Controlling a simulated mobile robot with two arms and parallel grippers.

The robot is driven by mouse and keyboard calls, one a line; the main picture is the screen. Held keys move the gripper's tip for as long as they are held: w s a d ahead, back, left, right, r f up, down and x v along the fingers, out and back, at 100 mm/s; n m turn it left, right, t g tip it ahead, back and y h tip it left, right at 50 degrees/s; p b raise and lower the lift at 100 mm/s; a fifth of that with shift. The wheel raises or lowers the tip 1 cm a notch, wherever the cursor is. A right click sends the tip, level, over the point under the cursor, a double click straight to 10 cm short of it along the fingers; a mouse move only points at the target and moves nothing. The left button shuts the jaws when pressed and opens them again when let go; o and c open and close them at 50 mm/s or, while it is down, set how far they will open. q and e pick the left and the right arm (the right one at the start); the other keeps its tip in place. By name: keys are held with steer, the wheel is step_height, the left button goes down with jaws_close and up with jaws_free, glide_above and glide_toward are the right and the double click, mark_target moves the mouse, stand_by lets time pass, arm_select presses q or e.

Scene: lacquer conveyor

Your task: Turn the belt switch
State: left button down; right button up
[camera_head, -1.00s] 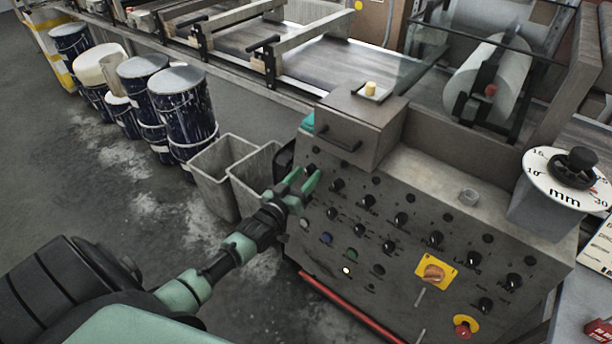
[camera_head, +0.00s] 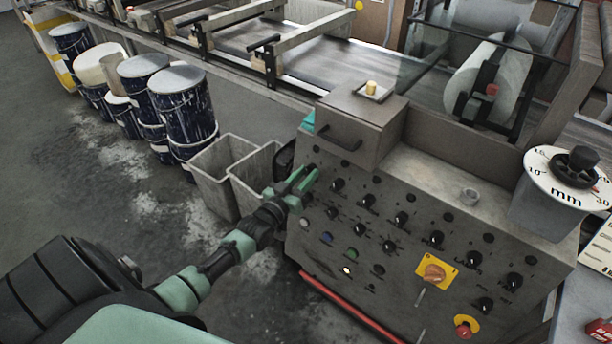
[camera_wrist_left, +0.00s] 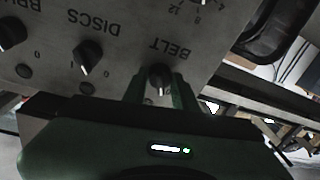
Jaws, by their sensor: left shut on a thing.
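The belt switch (camera_wrist_left: 160,77) is a black knob with a pale pointer mark, below the upside-down word BELT in the left wrist view. My left gripper (camera_wrist_left: 161,84) has one green finger on each side of it and is shut on it. In the head view my left gripper (camera_head: 305,180) reaches the upper left of the grey control panel (camera_head: 320,243), and its fingers hide the switch there. The DISCS knob (camera_wrist_left: 88,55) is to the left in the wrist view. My right gripper is not in view.
Several other knobs cover the panel, with an orange rotary switch on a yellow plate (camera_head: 437,271) and a red button (camera_head: 466,326) lower right. Grey bins (camera_head: 217,168) stand close left of the panel. The conveyor (camera_head: 330,62) runs behind.

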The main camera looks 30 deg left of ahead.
arm_select(q)
steer(key=m, duration=0.3)
steer(key=m+h+b, duration=0.1)
steer(key=m, duration=0.2)
steer(key=shift+a+h, duration=0.15)
steer(key=shift+h, duration=0.15)
steer(key=m+h, duration=0.1)
steer(key=m, duration=0.2)
steer(key=m+h, duration=0.1)
steer(key=m, duration=0.2)
steer(key=shift+a+m+b, duration=0.1)
steer(key=shift+m+b, duration=0.25)
steer(key=shift+m, duration=0.05)
steer(key=c, duration=1.1)
jaws_free()
steer(key=shift+s, duration=0.1)
steer(key=s, duration=0.3)
steer(key=s+a, duration=0.1)
steer(key=s, duration=0.3)
steer(key=shift+s+a, duration=0.2)
steer(key=shift+s, duration=0.05)
